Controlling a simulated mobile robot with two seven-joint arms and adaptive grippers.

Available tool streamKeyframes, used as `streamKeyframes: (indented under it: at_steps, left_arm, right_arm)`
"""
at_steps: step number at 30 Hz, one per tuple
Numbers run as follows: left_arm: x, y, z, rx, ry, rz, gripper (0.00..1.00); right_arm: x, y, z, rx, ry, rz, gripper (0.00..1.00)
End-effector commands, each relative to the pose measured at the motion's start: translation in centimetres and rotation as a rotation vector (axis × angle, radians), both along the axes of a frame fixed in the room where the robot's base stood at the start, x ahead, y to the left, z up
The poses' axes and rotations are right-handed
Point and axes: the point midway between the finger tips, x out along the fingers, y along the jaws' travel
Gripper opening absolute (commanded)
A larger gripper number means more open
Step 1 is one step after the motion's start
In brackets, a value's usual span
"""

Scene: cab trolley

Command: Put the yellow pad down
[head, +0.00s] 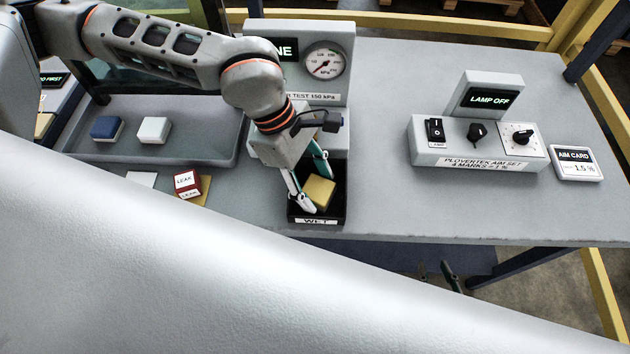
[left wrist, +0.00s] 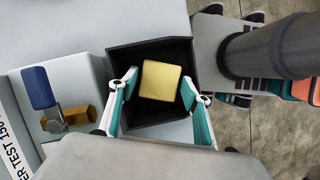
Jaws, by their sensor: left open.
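The yellow pad (head: 320,192) is a small block inside the black open bin labelled WET (head: 334,222) at the bench's front edge. It also shows in the left wrist view (left wrist: 161,80), within the bin walls (left wrist: 183,48). My left gripper (head: 310,178) reaches down into the bin. Its teal and white fingers are open on either side of the pad in the left wrist view (left wrist: 160,84). Whether either finger touches the pad is hard to tell. A small dark green tip, perhaps of my right gripper (head: 450,277), shows below the bench; the rest is hidden.
A grey tray (head: 190,158) holds a blue pad (head: 106,128) and a white pad (head: 153,130). A red LEAK block (head: 187,183) lies near the bin. A gauge panel (head: 325,60) stands behind. A switch box (head: 470,150) and AIM CARD (head: 575,163) stand right.

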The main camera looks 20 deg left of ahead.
Motion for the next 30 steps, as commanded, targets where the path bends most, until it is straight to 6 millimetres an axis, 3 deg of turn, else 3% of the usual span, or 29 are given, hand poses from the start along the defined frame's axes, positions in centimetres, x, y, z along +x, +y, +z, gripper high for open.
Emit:
streamKeyframes:
  at_steps: [5, 21, 30]
  left_arm:
    - [0.2, 0.2, 0.9, 0.0, -0.002, 0.002, 0.48]
    - [0.5, 4.0, 10.0, 0.0, -0.002, 0.001, 0.48]
    - [0.5, 4.5, 11.4, 0.0, 0.001, -0.001, 0.48]
  right_arm:
    - [0.1, 0.0, 0.3, 0.0, -0.002, -0.001, 0.31]
    - [0.0, 0.0, 0.4, 0.0, 0.0, 0.0, 0.31]
    - [0.1, 0.0, 0.5, 0.0, 0.0, 0.0, 0.31]
